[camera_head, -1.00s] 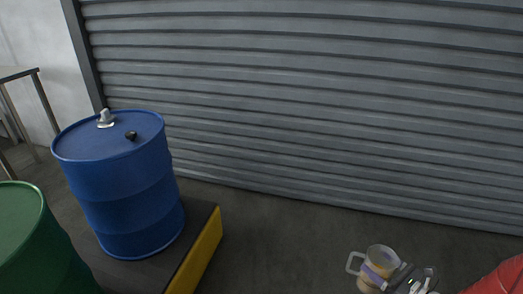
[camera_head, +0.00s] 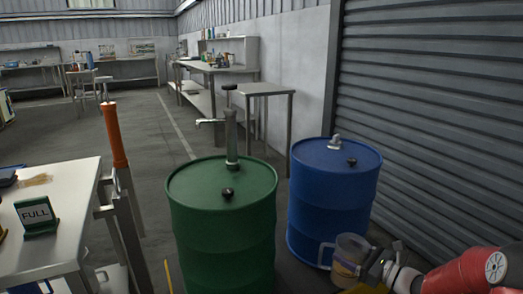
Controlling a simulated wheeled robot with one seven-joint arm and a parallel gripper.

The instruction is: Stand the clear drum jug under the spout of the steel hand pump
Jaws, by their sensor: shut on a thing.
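The clear drum jug (camera_head: 351,248) has a handle on its left side and looks tan in its lower part. My gripper (camera_head: 373,265) comes from the right and is shut on the jug, holding it roughly upright in front of the blue drum. The fingertips are partly hidden. The steel hand pump (camera_head: 231,135) stands upright on top of the green drum (camera_head: 223,225). Its spout (camera_head: 209,122) points left, over the left part of the drum top. The jug is apart from the pump, to its right and nearer me.
The blue drum (camera_head: 334,185) stands right of the green drum, by the grey shutter (camera_head: 440,120). A white table (camera_head: 50,215) with a green FULL sign (camera_head: 37,215) is at left, beside an orange-topped post (camera_head: 115,135). Open floor (camera_head: 125,125) lies behind the post.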

